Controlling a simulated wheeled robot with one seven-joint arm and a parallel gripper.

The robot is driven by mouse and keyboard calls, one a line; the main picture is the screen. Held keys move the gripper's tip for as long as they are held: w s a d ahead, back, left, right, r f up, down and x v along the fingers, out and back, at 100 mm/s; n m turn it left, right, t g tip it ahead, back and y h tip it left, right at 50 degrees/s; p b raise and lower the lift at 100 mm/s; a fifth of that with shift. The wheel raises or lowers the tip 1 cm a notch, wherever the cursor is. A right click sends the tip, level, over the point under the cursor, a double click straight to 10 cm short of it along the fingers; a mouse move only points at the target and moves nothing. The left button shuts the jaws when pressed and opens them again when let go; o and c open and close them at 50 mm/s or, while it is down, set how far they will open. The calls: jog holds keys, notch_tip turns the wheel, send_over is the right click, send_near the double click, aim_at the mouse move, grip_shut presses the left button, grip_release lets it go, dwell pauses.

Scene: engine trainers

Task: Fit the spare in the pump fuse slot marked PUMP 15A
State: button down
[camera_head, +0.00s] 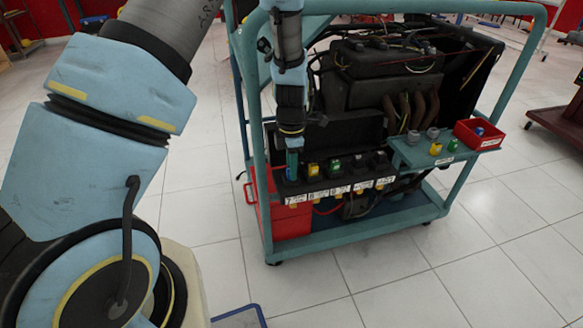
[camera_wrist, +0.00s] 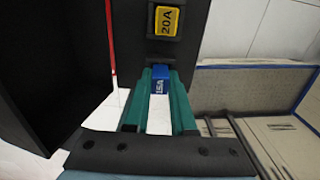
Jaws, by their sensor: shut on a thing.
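My gripper (camera_head: 292,163) points down at the left end of the black fuse box (camera_head: 338,182) on the engine trainer. In the wrist view, its green fingers (camera_wrist: 159,98) are shut on a blue fuse (camera_wrist: 159,82) marked 15A. The fuse's far end meets the black box face, but I cannot tell whether it is in the slot or just at it. A yellow fuse (camera_wrist: 166,20) marked 20A sits in the neighbouring slot; it also shows in the head view (camera_head: 313,170), with a green fuse (camera_head: 334,165) to its right. The slot labels are too small to read.
A side shelf (camera_head: 425,153) on the right carries loose yellow, green and grey pieces and a red tray (camera_head: 480,136) with a blue piece. A red box (camera_head: 262,205) stands below left of the fuse box. The teal frame post (camera_head: 243,110) rises close left of my gripper.

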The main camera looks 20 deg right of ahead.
jog(key=shift+f, duration=0.1)
jog(key=c, duration=0.7)
grip_release()
jog(key=shift+s+f, duration=0.1)
jog(key=shift+s, duration=0.05)
jog(key=shift+r+p, duration=3.3)
jog(key=shift+r, duration=0.3)
